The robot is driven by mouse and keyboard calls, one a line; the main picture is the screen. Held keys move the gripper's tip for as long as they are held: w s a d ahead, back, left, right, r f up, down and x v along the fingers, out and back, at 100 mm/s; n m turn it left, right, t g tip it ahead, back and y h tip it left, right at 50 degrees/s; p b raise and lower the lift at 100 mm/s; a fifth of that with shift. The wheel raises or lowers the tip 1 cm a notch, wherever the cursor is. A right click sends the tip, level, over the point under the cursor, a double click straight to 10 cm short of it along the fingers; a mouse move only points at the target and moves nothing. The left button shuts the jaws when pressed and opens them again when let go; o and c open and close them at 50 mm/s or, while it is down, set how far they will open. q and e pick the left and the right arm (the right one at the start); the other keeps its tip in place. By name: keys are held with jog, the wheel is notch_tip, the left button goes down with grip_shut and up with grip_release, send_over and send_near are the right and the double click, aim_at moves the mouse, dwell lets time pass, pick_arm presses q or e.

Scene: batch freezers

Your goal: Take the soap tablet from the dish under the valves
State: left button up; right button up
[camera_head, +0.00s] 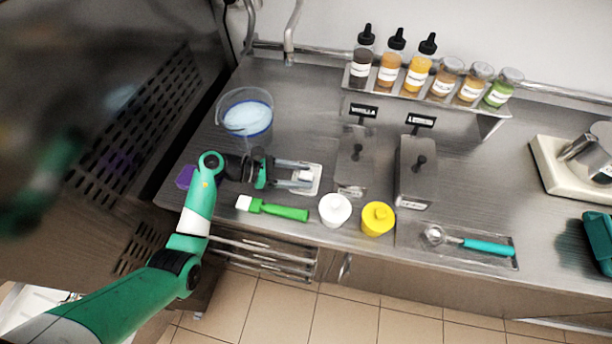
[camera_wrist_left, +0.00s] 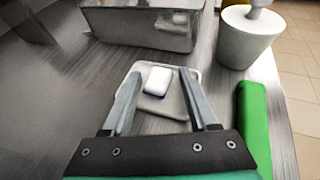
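The white soap tablet (camera_wrist_left: 158,81) lies on a shallow white dish (camera_wrist_left: 172,103), with a dark blue edge showing under it. In the head view the tablet (camera_head: 305,175) and the dish (camera_head: 313,186) are partly covered by my gripper. My left gripper (camera_head: 307,175) is open, and in the left wrist view its two fingers (camera_wrist_left: 164,98) stand on either side of the dish's near part, apart from the tablet. The steel valve boxes labelled vanilla (camera_head: 352,160) and a second label (camera_head: 413,170) stand just right of the dish. My right gripper is not in view.
A green-handled brush (camera_head: 275,209), a white jar (camera_head: 335,209) and a yellow jar (camera_head: 377,218) line the front edge. A clear tub (camera_head: 246,113) stands behind my gripper, and a purple block (camera_head: 186,177) lies left. Bottles stand on a rack (camera_head: 425,104) at the back.

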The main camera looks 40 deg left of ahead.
pick_arm(q)
grip_shut()
jog(key=shift+r, duration=0.3)
jog(key=r, duration=0.1)
jog(key=r+p, duration=0.2)
jog(key=r, duration=0.1)
jog(key=shift+s+d, duration=0.25)
jog(key=shift+s, duration=0.05)
jog(key=s+d+r+p, duration=0.5)
jog(key=s+d+r, duration=0.3)
jog(key=s, duration=0.2)
jog(key=shift+s+r, duration=0.2)
jog(key=shift+s, duration=0.1)
